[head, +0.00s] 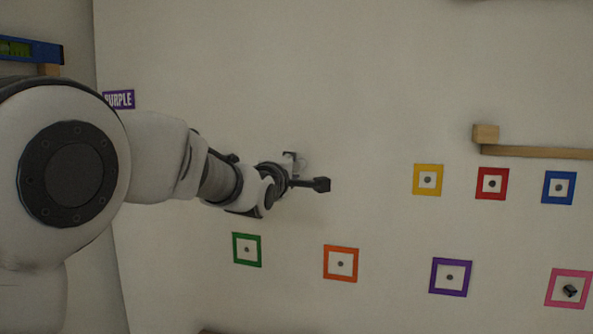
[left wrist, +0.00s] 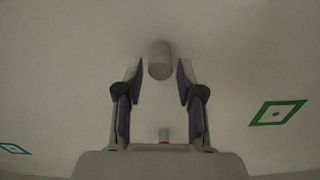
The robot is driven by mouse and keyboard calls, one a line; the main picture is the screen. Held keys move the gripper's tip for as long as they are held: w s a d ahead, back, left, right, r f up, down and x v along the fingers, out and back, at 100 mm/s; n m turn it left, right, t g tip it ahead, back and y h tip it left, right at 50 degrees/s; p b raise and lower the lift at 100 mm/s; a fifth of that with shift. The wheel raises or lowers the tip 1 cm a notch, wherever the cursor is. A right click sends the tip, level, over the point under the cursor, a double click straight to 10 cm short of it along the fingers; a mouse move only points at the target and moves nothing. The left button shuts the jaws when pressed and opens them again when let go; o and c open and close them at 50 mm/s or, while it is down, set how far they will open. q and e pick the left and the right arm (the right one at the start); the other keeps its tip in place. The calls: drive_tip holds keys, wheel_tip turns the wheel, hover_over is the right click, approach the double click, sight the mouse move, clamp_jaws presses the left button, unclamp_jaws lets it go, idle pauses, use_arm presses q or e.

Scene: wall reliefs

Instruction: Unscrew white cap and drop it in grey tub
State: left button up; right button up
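A pale, whitish cylinder, which looks like the white cap (left wrist: 160,58), sticks out from the wall in the left wrist view. My left gripper (left wrist: 160,76) is open, with one fingertip on each side of the cylinder. Small gaps show between the fingertips and it, so it does not look gripped. In the head view my left gripper (head: 308,172) is at the wall, and the cap is hard to make out beside it. I cannot make out a grey tub in either view. My right gripper is not in view.
A smaller stub with a red ring (left wrist: 164,136) shows between the finger bases. Coloured square frames, including green (head: 247,250), orange (head: 341,264) and yellow (head: 428,180), are on the wall. A wooden ledge (head: 540,152) is at right. A blue level (head: 30,49) is upper left.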

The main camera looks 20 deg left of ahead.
use_arm(q)
drive_tip(key=m+b, duration=0.1)
drive_tip(key=m, duration=1)
drive_tip(key=shift+b, duration=0.3)
clamp_jaws()
drive_tip(key=n, duration=0.4)
drive_tip(key=shift+n, duration=0.4)
drive_tip(key=n, duration=0.5)
drive_tip(key=shift+p, duration=0.4)
